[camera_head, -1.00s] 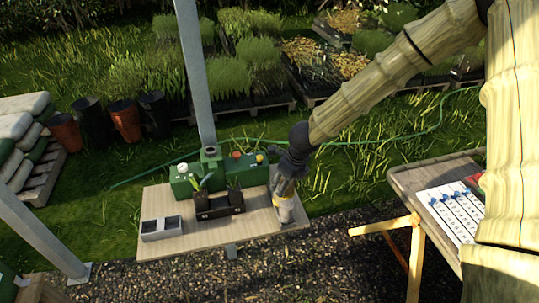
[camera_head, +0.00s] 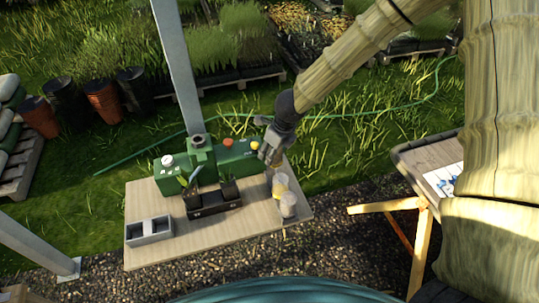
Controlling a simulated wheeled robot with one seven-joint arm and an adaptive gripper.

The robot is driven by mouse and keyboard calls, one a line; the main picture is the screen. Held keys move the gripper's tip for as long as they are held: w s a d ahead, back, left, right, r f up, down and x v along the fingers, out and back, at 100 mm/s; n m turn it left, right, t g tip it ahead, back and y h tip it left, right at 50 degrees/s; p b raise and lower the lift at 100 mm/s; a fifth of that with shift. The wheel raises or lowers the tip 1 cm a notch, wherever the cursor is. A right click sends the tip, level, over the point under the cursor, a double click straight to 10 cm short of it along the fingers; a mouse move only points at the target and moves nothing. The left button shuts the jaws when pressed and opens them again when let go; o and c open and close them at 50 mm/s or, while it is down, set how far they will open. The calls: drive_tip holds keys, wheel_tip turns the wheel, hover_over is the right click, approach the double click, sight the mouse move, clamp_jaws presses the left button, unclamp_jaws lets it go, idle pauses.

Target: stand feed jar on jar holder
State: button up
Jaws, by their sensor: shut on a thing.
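My gripper (camera_head: 271,153) is at the back right of the wooden table, shut at the top of a pale jar with a yellow band (camera_head: 280,185), which I take as the feed jar. The fingers partly hide its upper end. A pale grey cylinder (camera_head: 288,206) shows just in front of it; I cannot tell whether they touch.
A black tray with dark pots (camera_head: 213,211) stands mid-table. Behind it is a green machine (camera_head: 236,160) with orange and yellow knobs, beside a grey post (camera_head: 176,75). A second bench (camera_head: 425,165) is at right.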

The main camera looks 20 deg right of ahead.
drive_tip(key=shift+f+b, duration=0.3)
drive_tip(key=shift+f, duration=0.15)
drive_tip(key=shift+w+b+x, duration=0.2)
drive_tip(key=shift+b+x, duration=0.45)
drive_tip(key=shift+x, duration=0.5)
drive_tip(key=shift+d, duration=0.15)
drive_tip(key=shift+s, duration=0.1)
drive_tip(key=shift+f+b, duration=1.55)
drive_tip(key=shift+b, duration=0.3)
drive_tip(key=shift+f+b, duration=0.65)
drive_tip(key=shift+f, duration=0.3)
drive_tip(key=shift+f, duration=0.3)
drive_tip(key=o, duration=1.2)
